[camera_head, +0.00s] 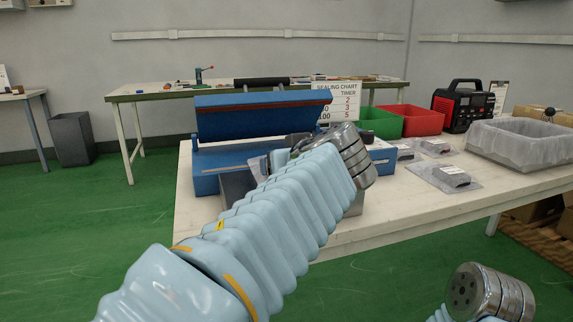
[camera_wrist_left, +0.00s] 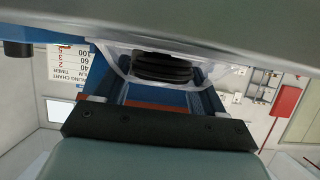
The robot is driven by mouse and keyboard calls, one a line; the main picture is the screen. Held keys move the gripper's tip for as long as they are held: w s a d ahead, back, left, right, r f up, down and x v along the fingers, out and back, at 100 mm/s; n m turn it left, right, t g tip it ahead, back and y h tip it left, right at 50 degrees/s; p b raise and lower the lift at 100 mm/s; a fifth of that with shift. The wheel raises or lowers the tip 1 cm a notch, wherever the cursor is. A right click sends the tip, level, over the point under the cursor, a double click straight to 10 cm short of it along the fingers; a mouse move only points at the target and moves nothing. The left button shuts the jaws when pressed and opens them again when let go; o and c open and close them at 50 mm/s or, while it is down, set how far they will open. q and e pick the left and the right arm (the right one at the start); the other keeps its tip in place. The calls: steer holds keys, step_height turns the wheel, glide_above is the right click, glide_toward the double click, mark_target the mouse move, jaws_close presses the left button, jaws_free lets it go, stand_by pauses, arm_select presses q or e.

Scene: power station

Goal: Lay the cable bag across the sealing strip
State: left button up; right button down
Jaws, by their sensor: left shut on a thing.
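The cable bag (camera_wrist_left: 162,68), clear film around a black coiled cable, shows in the left wrist view just beyond my left gripper (camera_wrist_left: 160,100). The gripper is shut on it; the gripped edge is not clear. In the head view, my left arm hides most of the gripper, and a piece of clear film (camera_head: 258,168) shows beside the arm over the sealer. The blue sealer (camera_head: 207,180) has its lid (camera_head: 262,118) raised. The sealing strip (camera_head: 238,168) runs along its base, partly behind my arm. My right gripper is out of view; only my right wrist shows at lower right.
The white worktable (camera_head: 400,205) also holds a green bin (camera_head: 380,122), a red bin (camera_head: 424,121), a black-and-red machine (camera_head: 463,106) and a lined crate (camera_head: 520,150). Bagged items (camera_head: 444,177) lie on the right.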

arm_select(q)
steer(key=o, duration=1)
steer(key=shift+o, duration=0.2)
steer(key=shift+r, duration=0.15)
steer(key=v, duration=1.2)
steer(key=shift+b, duration=0.3)
